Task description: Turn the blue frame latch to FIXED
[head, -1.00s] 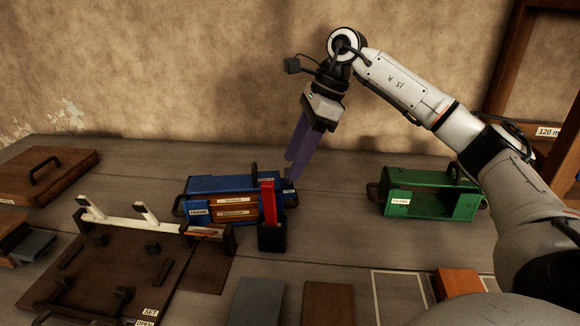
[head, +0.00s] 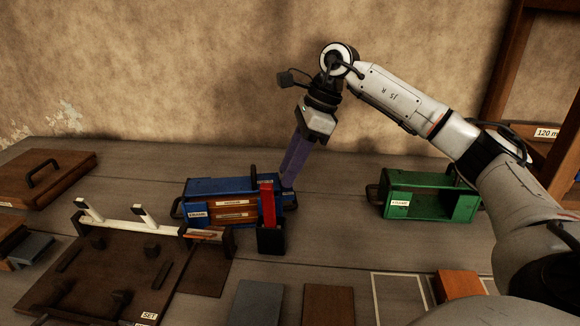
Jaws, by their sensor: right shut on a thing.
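The blue frame (head: 210,187) stands on the table left of centre, with brown labelled blocks (head: 236,212) inside it and dark handles at its ends. The latch itself is hidden by the fingers and the red piece, and the small labels at that end are too small to read. My left gripper is not in view.
A red upright piece (head: 267,204) stands in a black holder (head: 271,239) just in front of the frame's right end. A green frame (head: 432,182) stands to the right. A brown press board (head: 110,270) with a white bar lies at the left. Table between the two frames is clear.

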